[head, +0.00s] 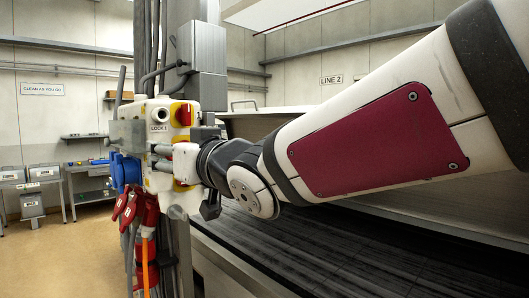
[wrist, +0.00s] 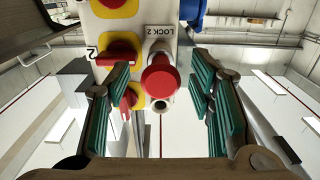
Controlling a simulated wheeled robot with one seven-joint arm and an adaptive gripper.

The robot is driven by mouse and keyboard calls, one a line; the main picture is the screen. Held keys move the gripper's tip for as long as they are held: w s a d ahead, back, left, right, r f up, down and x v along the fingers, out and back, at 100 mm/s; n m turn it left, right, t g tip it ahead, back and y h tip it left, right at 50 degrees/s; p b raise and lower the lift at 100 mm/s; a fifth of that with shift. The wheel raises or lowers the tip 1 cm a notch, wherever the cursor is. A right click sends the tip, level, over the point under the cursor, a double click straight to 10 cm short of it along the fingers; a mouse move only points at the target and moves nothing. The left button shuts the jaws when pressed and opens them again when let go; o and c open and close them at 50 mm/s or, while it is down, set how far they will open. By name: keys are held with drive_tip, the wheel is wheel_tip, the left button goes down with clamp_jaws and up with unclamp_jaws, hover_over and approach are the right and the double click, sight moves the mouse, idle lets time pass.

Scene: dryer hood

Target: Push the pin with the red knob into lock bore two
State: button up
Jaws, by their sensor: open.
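The pin's round red knob (wrist: 160,80) faces me in the wrist view, just under the LOCK 2 label (wrist: 159,31) on the pale control box. The knob hides the pin shaft and whatever lies behind it, so I cannot tell how deep it sits. A small round metal-rimmed opening (wrist: 157,104) shows just below the knob. My gripper (wrist: 162,92) is open, with green pads to the left and right of the knob and gaps on both sides. In the head view the gripper is at the box's right side, partly hidden by my arm.
Red rotary switches on yellow plates (wrist: 120,51) sit left of the knob, close to the left finger. In the head view the box (head: 158,131) also carries a LOCK 1 label, a blue socket (head: 126,170) and red plugs (head: 150,211). A dark conveyor bed (head: 300,250) lies right.

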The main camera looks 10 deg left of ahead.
drive_tip(key=v, duration=1.2)
